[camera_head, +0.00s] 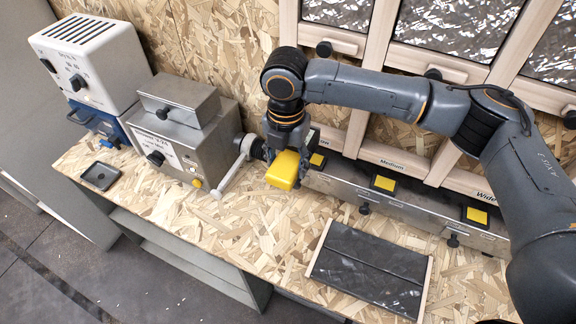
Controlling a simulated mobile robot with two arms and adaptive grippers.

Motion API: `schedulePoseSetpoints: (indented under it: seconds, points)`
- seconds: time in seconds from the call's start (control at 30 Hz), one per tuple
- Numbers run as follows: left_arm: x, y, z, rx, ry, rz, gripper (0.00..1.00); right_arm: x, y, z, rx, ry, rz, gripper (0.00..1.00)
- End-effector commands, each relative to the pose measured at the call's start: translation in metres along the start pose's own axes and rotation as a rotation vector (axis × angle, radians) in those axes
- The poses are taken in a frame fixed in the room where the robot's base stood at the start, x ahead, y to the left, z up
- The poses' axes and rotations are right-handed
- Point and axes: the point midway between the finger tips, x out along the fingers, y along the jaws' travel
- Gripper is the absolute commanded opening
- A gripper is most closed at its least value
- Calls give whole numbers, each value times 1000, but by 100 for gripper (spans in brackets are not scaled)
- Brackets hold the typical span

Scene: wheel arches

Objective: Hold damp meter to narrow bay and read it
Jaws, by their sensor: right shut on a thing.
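My right gripper (287,151) is shut on the yellow damp meter (283,171), in front of the left end of the row of bays. The narrow bay (338,12) is the leftmost wood-framed panel with a dark, shiny crinkled fill. Its label is partly hidden by my arm; only the last letters show. I cannot tell whether the meter touches anything at the bay, and its reading is not visible. My left gripper is not in view.
A metal rail (413,212) with black-and-yellow pads runs below the medium and wide bays. A grey machine with a crank (234,168) stands left of my gripper. A white-and-blue unit (92,58) is further left. A dark panel (368,268) lies on the chipboard bench.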

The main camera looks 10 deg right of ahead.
Motion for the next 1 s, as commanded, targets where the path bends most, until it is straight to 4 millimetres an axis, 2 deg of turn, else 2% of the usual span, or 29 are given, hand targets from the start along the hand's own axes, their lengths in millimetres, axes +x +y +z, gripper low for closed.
schedulePoseSetpoints:
  seconds: [0.03, 0.23, 0.3, 0.63, 1.0]
  points:
    - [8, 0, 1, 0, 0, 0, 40, 3, 0, 6, 4, -3, 2, 31]
    - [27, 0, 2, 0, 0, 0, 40, 4, 0, 30, 5, -3, 3, 31]
    - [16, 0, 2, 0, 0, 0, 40, -2, 0, 38, 6, 0, 2, 31]
    - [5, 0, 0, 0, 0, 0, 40, -1, 0, 72, 5, 0, 1, 31]
    - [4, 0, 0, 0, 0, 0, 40, 1, 0, 83, 3, 0, 2, 31]
